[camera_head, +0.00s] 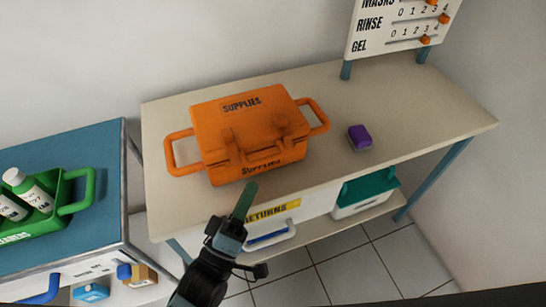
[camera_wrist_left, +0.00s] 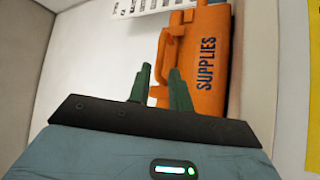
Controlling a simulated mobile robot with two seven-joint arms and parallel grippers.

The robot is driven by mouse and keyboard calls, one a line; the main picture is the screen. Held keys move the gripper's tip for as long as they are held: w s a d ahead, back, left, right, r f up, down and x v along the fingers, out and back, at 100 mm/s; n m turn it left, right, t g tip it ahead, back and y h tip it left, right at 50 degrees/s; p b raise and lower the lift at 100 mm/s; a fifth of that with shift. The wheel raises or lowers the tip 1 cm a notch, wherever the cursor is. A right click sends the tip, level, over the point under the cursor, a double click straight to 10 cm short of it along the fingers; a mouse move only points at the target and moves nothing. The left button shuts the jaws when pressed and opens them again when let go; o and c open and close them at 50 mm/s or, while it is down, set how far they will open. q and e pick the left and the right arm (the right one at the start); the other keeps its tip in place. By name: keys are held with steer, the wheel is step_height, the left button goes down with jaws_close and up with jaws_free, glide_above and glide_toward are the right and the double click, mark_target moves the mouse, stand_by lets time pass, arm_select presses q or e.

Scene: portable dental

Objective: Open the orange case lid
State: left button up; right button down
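The orange case (camera_head: 250,133), marked SUPPLIES, stands on the beige table with its lid (camera_head: 238,103) closed. It has a side handle at each end and a front handle (camera_head: 262,156) with latches. My left gripper (camera_head: 246,198) is in front of the case at the table's front edge, apart from it. In the left wrist view its two green fingers (camera_wrist_left: 159,76) stand apart with nothing held, and the case (camera_wrist_left: 207,65) shows beyond them. My right gripper is not in view.
A purple block (camera_head: 359,137) lies on the table (camera_head: 420,110) right of the case. A sign board (camera_head: 400,25) with sliders stands at the back. A green tray (camera_head: 77,190) with bottles sits on a blue-topped cart at left. The table's right side is clear.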

mark_target(264, 159)
arm_select(q)
steer(key=p+x, duration=0.1)
steer(key=x, duration=0.6)
steer(key=shift+w+d+r, duration=0.1)
steer(key=shift+w+d, duration=0.05)
steer(key=shift+w, duration=0.2)
jaws_close()
